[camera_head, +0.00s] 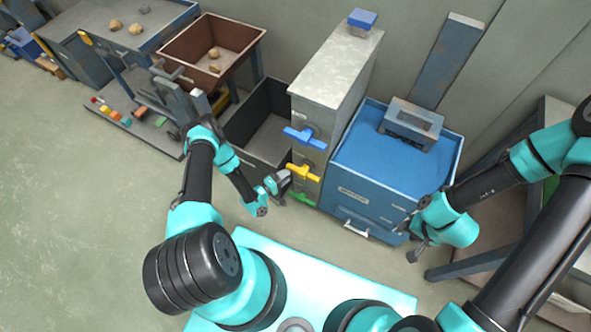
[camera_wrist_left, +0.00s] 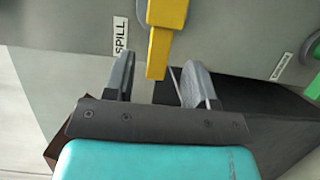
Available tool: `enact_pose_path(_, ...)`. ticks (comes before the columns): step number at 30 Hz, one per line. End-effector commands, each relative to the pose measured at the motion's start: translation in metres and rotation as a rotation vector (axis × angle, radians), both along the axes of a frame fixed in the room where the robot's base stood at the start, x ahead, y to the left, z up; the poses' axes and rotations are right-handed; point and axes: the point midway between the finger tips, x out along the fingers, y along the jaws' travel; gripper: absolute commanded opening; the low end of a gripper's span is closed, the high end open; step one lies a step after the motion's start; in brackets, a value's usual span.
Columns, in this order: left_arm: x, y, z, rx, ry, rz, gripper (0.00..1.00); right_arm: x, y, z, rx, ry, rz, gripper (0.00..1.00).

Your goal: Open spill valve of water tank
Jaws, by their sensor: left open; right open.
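The water tank (camera_head: 338,72) is a tall grey cabinet in the middle of the head view. On its front are a blue valve handle (camera_head: 305,138), a yellow handle (camera_head: 304,173) below it, and a green handle (camera_head: 303,198) lowest. In the left wrist view a label reading SPILL (camera_wrist_left: 121,36) sits beside the yellow handle (camera_wrist_left: 160,45). My left gripper (camera_wrist_left: 155,82) is open, with the yellow handle's end between its fingertips; I cannot tell whether they touch. My right gripper (camera_head: 415,243) is open and empty in front of the blue box, apart from the tank.
A blue box (camera_head: 375,185) with a silver handle stands right of the tank, with a grey block (camera_head: 412,122) on top. A dark open bin (camera_head: 262,120) stands left. A brown tray (camera_head: 190,45) and workbenches are further left. The floor at left is clear.

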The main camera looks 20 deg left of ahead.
Motion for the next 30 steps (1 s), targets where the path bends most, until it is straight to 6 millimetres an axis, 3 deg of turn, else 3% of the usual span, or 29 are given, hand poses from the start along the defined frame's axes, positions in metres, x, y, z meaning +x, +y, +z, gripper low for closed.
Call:
enact_pose_path(12, 0.048, -0.027, 0.0, 0.001, 0.0, -0.001, 0.51, 0.0, 0.0, 0.0, 0.0, 0.0, 0.0, 0.43)
enact_pose_path(23, 0.052, -0.029, 0.0, 0.0, 0.0, 0.001, 0.51, 0.0, 0.0, 0.0, 0.0, 0.0, 0.0, 0.43)
enact_pose_path(30, 0.052, -0.029, 0.0, 0.0, 0.0, 0.001, 0.3, 0.0, 0.0, 0.0, 0.0, 0.0, 0.0, 0.43)
